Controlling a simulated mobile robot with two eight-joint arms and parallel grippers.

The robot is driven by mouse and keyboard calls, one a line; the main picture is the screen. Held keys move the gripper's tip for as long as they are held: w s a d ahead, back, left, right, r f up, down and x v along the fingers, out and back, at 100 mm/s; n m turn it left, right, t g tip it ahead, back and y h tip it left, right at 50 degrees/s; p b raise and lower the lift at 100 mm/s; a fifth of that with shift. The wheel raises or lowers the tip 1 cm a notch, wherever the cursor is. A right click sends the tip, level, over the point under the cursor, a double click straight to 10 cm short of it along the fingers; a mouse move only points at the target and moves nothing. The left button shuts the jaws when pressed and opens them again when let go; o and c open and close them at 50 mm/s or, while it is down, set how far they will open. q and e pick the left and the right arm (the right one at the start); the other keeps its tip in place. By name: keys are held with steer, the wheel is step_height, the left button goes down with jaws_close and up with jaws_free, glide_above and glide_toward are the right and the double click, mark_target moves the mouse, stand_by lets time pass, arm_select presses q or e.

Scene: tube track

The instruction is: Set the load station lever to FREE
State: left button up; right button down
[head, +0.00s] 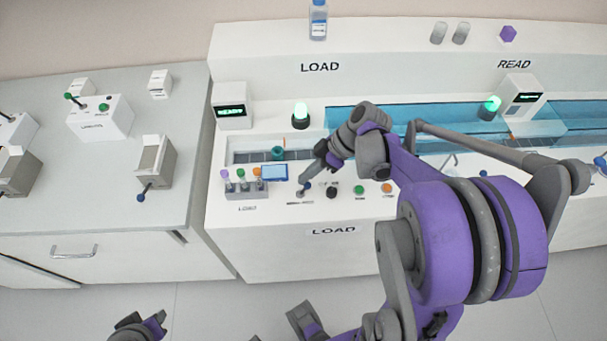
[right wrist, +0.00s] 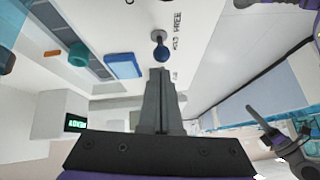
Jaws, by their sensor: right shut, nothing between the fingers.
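The load station lever with its blue ball knob (head: 307,186) is on the front panel of the load station, left of a row of round buttons. In the right wrist view the blue knob (right wrist: 160,52) is just beyond my fingertips, beside printed text that includes FREE. My right gripper (head: 305,182) reaches down to the lever with its fingers shut and empty. In the right wrist view the shut fingers (right wrist: 160,75) point at the knob. I cannot tell whether they touch it. My left arm shows only partly at the bottom left, and its jaws are unclear.
Black (head: 332,192), green (head: 359,190) and orange (head: 387,188) buttons lie to the right. A green lamp (head: 300,116) stands behind. A grey bench (head: 120,210) is at left.

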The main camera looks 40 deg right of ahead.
steer(key=shift+r, duration=0.1)
steer(key=shift+s+d+r+p, duration=0.35)
steer(key=shift+d, duration=0.25)
arm_select(q)
steer(key=shift+r, duration=0.35)
steer(key=shift+r, duration=0.1)
arm_select(e)
steer(key=shift+r, duration=0.15)
